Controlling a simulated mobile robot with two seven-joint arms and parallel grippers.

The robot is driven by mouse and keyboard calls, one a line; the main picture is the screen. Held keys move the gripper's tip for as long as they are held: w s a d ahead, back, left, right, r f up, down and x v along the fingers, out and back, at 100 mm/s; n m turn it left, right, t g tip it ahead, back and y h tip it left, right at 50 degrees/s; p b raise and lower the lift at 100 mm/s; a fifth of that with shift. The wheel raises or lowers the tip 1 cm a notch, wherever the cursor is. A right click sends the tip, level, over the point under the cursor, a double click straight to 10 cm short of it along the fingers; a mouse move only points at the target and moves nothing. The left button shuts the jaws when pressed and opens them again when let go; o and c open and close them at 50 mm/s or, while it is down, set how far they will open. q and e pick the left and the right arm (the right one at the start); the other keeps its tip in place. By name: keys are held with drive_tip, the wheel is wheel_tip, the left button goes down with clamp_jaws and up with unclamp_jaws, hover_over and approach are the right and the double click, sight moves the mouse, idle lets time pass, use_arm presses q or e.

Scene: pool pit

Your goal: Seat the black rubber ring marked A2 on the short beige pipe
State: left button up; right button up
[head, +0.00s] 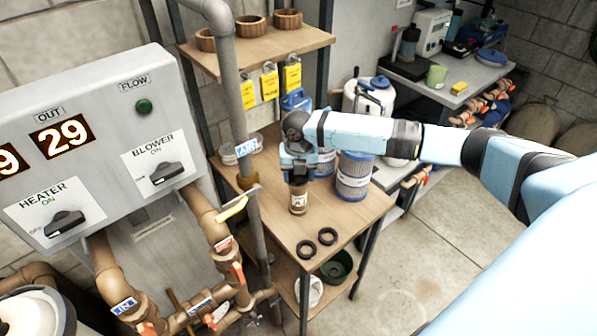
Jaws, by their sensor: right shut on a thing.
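Two black rubber rings lie flat on the wooden shelf top, a nearer ring (306,249) and a farther ring (327,236). They are apart, and any mark on them is too small to read, so I cannot tell which is A2. My right gripper (298,180) points down and is shut on a small brown jar (298,200) with a pale label, behind the rings. Its fingers are partly hidden. I cannot tell if the jar touches the shelf. Tan pipes (205,212) run below the control box; I cannot single out the short beige one. My left gripper is out of view.
Blue-and-white filter cartridges (353,178) stand close right of the gripper. The heater control box (90,140) fills the left.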

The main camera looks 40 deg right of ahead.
drive_tip(key=shift+r+p, duration=0.1)
drive_tip(key=shift+p, duration=0.35)
idle(0.3)
drive_tip(key=shift+f, duration=0.3)
idle(0.7)
drive_tip(key=shift+p, duration=0.65)
drive_tip(key=o, duration=1.2)
drive_tip(key=shift+r, duration=0.1)
drive_tip(key=shift+r+p, duration=0.7)
drive_tip(key=shift+r, duration=3.2)
